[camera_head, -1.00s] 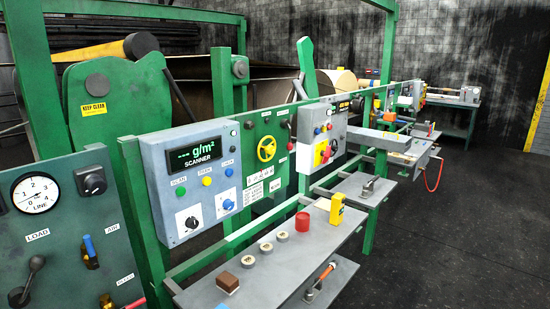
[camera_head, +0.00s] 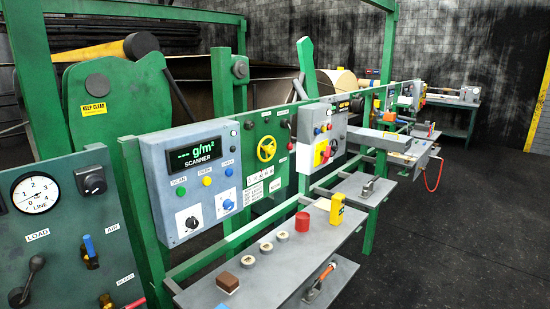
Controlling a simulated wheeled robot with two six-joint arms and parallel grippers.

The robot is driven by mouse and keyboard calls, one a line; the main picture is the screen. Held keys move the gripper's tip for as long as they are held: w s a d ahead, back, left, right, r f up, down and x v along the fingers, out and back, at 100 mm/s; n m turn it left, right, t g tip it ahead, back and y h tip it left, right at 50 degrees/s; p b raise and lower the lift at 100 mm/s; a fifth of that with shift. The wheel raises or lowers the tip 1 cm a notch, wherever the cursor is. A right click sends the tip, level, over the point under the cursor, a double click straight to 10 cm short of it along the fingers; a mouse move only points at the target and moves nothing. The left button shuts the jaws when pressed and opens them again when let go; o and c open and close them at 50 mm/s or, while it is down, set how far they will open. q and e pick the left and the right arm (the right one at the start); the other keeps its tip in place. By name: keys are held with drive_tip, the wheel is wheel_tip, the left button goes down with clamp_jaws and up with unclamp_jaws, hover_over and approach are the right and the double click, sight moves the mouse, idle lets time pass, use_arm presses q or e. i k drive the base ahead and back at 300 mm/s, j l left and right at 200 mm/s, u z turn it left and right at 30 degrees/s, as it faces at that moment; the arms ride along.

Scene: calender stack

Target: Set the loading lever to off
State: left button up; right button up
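The loading lever (camera_head: 30,280) is at the lower left, on the dark green panel (camera_head: 62,222) under the LOAD label (camera_head: 37,236). It has a dark ball knob at its upper end and a round black hub at its lower end. It leans up and slightly right. The position marks around it cannot be read. Neither of my grippers shows in this view, so their place relative to the lever is not shown.
A pressure gauge (camera_head: 35,193), a black knob (camera_head: 91,181) and a blue-handled air valve (camera_head: 89,252) share the panel. A grey scanner box (camera_head: 190,186) stands to its right. A grey shelf (camera_head: 285,262) holds small items. Dark floor (camera_head: 460,220) lies open at right.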

sight(37, 262)
drive_tip(key=u, duration=1.5)
